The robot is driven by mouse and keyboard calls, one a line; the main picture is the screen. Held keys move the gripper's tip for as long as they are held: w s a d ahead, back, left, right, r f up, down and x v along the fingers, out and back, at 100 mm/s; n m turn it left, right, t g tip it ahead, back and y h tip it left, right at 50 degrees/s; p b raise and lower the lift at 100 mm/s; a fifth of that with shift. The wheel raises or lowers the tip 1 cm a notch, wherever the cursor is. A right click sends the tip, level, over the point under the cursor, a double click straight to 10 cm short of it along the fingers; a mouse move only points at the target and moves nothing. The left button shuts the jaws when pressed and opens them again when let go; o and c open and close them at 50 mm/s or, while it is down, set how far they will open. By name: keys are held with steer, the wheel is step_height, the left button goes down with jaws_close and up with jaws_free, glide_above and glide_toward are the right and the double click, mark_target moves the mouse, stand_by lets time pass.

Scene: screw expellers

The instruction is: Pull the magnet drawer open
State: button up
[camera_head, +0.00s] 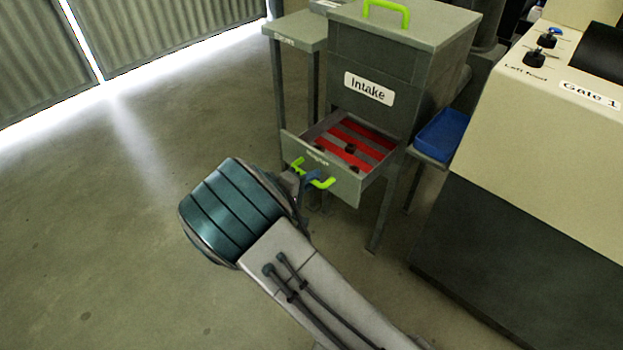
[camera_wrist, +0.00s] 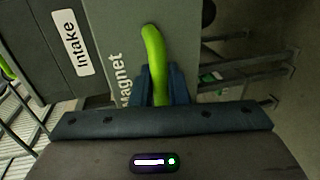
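The magnet drawer (camera_head: 345,180) sticks out from under the grey intake box (camera_head: 400,68). It stands open, and its red-striped inside with a few dark lumps shows in the head view. Its front, lettered "Magnet", also shows in the wrist view (camera_wrist: 119,50). A bright green handle (camera_head: 322,183) is on the drawer front; in the wrist view the green handle (camera_wrist: 156,62) runs down between the blue fingers of my gripper (camera_wrist: 157,88). The fingers look closed around the handle. In the head view my arm partly hides the gripper.
A small grey table (camera_head: 298,29) stands left of the intake box. A blue bin (camera_head: 438,135) is at its right, beside the large cream machine labelled "Gate 1" (camera_head: 560,125). The floor (camera_head: 130,200) to the left is clear.

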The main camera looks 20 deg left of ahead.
steer(key=o, duration=0.3)
steer(key=p+v, duration=0.2)
steer(key=v, duration=1.2)
steer(key=shift+p, duration=0.3)
steer(key=w+d+r+m+g+h+p, duration=0.15)
steer(key=d+r+m+g+p, duration=0.35)
steer(key=d+r, duration=0.7)
steer(key=w+d+r+m+g+p, duration=0.3)
steer(key=d+r+g+p, duration=0.5)
steer(key=d, duration=0.6)
steer(key=s+d+r+m+y+p, duration=0.2)
steer(key=s+d+r+p, duration=0.2)
steer(key=r, duration=0.3)
steer(key=s+d+r+m+t+y+p, duration=0.1)
steer(key=s+d+r+m+y+p, duration=0.1)
steer(key=d+r, duration=0.4)
steer(key=s+d+r+m+y+p, duration=0.1)
steer(key=s+d+r+y+p, duration=0.2)
steer(key=r, duration=0.6)
steer(key=shift+s+d+r+m+y+p, duration=0.15)
steer(key=shift+s+d+p, duration=0.2)
steer(key=shift+s+p, duration=0.25)
steer(key=shift+s+d+r+m+p, duration=0.1)
steer(key=shift+s+d+p, duration=0.25)
steer(key=shift+s, duration=0.35)
steer(key=shift+s+d+r+m+y+p, duration=0.15)
steer(key=shift+s+d+p, duration=0.15)
steer(key=shift+s+p, duration=0.35)
